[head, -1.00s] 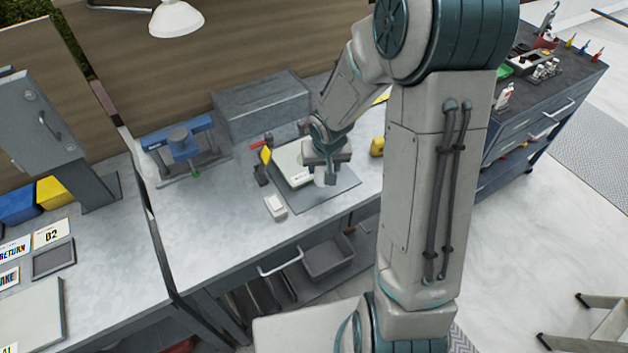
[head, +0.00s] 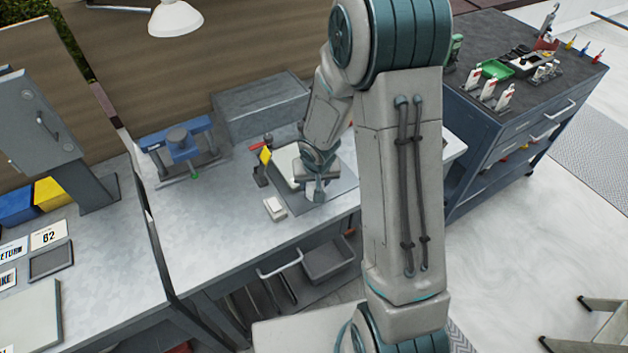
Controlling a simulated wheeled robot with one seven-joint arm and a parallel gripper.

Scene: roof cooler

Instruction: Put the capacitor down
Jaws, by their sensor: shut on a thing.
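My gripper (head: 317,185) is low over the front part of the dark grey mat (head: 335,187) on the metal workbench. It is shut on the capacitor, a small cylinder that is mostly hidden by the gripper in this view. I cannot tell whether the capacitor's lower end touches the mat. A pale flat unit (head: 285,165) lies on the mat just behind and left of the gripper, partly covered by my arm. A small white box (head: 275,208) sits in front and to the left of the gripper.
A small stand with a yellow tag (head: 265,156) is left of the mat. A blue vise-like fixture (head: 180,142) and a large grey box (head: 260,105) stand behind. A tool cart (head: 520,95) is at right.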

